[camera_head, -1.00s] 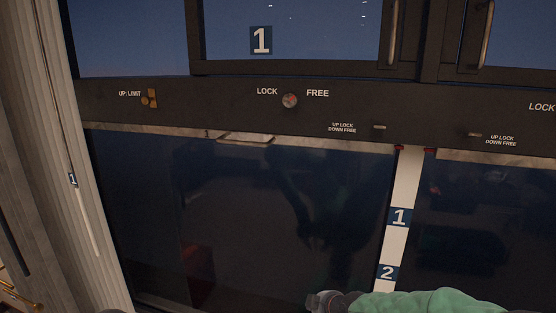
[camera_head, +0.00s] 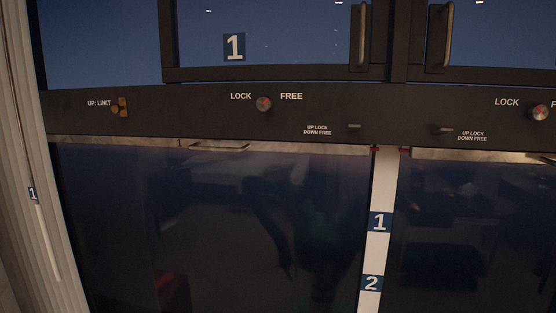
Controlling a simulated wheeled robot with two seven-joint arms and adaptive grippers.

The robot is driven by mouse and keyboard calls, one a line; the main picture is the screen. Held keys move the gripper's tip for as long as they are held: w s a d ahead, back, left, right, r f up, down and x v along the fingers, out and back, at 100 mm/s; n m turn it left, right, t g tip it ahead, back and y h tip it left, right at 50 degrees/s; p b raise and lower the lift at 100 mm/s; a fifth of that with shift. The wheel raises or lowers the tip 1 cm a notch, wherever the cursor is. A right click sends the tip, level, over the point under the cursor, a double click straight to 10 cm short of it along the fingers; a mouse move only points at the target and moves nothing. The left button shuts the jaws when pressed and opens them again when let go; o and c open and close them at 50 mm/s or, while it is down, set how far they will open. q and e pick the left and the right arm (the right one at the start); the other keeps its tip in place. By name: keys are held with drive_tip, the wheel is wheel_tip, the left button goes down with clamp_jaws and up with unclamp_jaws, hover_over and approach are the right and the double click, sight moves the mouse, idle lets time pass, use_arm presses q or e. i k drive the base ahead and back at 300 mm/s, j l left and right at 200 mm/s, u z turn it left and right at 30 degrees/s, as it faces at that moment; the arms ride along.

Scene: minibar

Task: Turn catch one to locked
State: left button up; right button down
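On the dark panel below the door marked 1 (camera_head: 234,47), a small round reddish-grey knob (camera_head: 264,104) sits between the words LOCK and FREE. Which word it points to is too small to tell. To its right, a small metal lever (camera_head: 354,126) stands beside the label "UP LOCK DOWN FREE" (camera_head: 317,130); it looks about level. The frames do not show which of these two is called catch one. Neither of my grippers is in the head view.
A brass piece (camera_head: 120,107) sits by "UP: LIMIT". A second lever (camera_head: 441,129) and second knob (camera_head: 539,111) are at the right. A flat handle (camera_head: 218,145) tops the dark lower front. Vertical door handles (camera_head: 360,37) stick out above. A white strip (camera_head: 378,255) bears 1 and 2.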

sight(370, 25)
drive_tip(key=k+j+z, duration=0.2)
drive_tip(key=z, duration=0.15)
drive_tip(key=k+j+z, duration=0.35)
drive_tip(key=k+z, duration=0.15)
drive_tip(key=z, duration=0.2)
